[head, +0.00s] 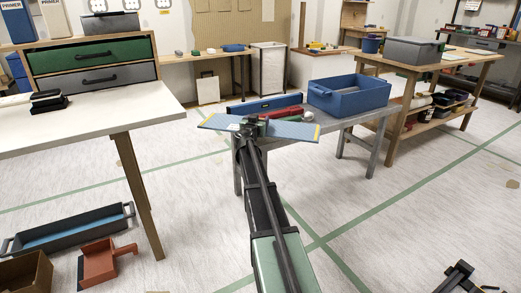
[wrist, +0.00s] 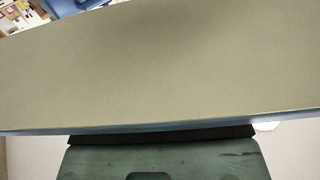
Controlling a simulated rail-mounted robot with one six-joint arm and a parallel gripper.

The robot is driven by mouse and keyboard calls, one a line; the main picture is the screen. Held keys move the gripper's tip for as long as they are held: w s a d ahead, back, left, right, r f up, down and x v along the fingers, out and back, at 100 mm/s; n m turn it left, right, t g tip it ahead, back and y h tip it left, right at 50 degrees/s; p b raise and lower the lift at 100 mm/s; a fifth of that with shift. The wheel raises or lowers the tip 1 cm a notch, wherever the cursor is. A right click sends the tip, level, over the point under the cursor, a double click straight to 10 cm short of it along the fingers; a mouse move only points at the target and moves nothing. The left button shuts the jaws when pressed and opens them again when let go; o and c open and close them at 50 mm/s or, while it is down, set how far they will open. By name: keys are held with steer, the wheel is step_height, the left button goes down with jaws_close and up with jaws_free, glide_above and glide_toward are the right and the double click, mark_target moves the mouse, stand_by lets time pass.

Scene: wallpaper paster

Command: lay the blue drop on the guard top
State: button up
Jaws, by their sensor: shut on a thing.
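The blue drop (head: 292,131) is a long flat light-blue strip with yellow ends, held crosswise at the end of my arm in the head view. My gripper (head: 250,126) is shut on it near its middle. In the wrist view, a broad beige face of the drop (wrist: 160,65) with a thin blue edge fills most of the picture, beyond a black pad on my green gripper. The drop appears in front of the grey table's near left part; I cannot tell its height above it. I cannot tell which thing is the guard top.
The grey table (head: 372,117) carries a blue crate (head: 348,97), a long dark-blue bar (head: 264,104) and a red item (head: 284,112). A white-topped bench (head: 90,125) stands at left. A dark tray (head: 70,230) and red dustpan-like item (head: 100,263) lie on the floor.

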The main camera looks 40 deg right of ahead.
mark_target(258, 141)
steer(key=shift+f, duration=0.65)
step_height(258, 141, down, 4)
steer(key=b, duration=0.4)
steer(key=shift+f, duration=0.25)
steer(key=shift+r, duration=0.25)
steer(key=shift+f, duration=0.15)
steer(key=o, duration=1)
